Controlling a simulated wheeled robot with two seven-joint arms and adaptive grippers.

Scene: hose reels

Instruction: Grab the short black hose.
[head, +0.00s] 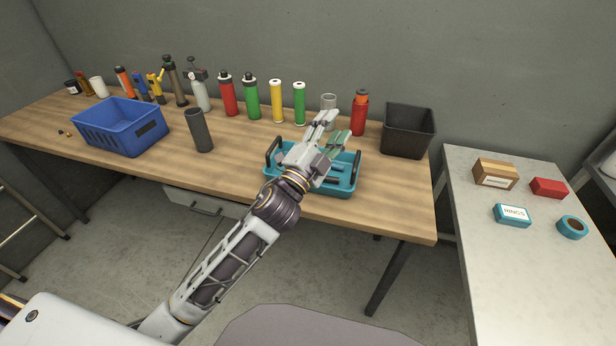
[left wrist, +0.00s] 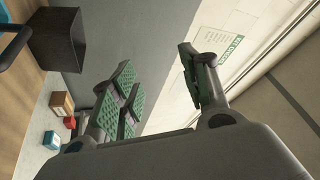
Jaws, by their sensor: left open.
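A short dark grey-black cylinder (head: 199,130) stands upright on the wooden table, left of the teal tray; it may be the black hose, but I cannot tell for certain. My left gripper (head: 331,132) is above the teal tray (head: 338,191), well to the right of that cylinder. Its green-padded fingers are apart, and they also show open and empty in the left wrist view (left wrist: 160,80). A few dark pieces lie in the tray, partly hidden by my gripper. My right gripper is not in view.
A blue basket (head: 118,140) sits at the left and a black bin (head: 408,133) at the right. Coloured cylinders, including a red one (head: 228,95), line the back. A side table (head: 520,270) holds small boxes and a teal tape roll (head: 571,228). The table front is mostly clear.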

